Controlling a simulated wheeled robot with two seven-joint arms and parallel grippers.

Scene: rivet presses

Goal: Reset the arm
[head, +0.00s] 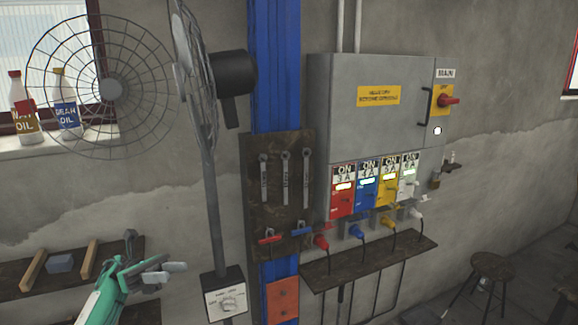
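My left arm comes in from the lower left, with a green and white forearm. Its grey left gripper (172,270) is in front of the low shelf and left of the fan's control box. Nothing shows in its fingers, but they overlap at this angle, so I cannot tell whether they are open or shut. My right gripper is out of view.
A standing fan (112,88) with a control box (226,294) is close to the gripper's right. A low shelf (20,284) holds wooden pieces. An electrical cabinet (345,120), tool board (258,195), plug ledge (370,262) and stool (493,267) are farther right.

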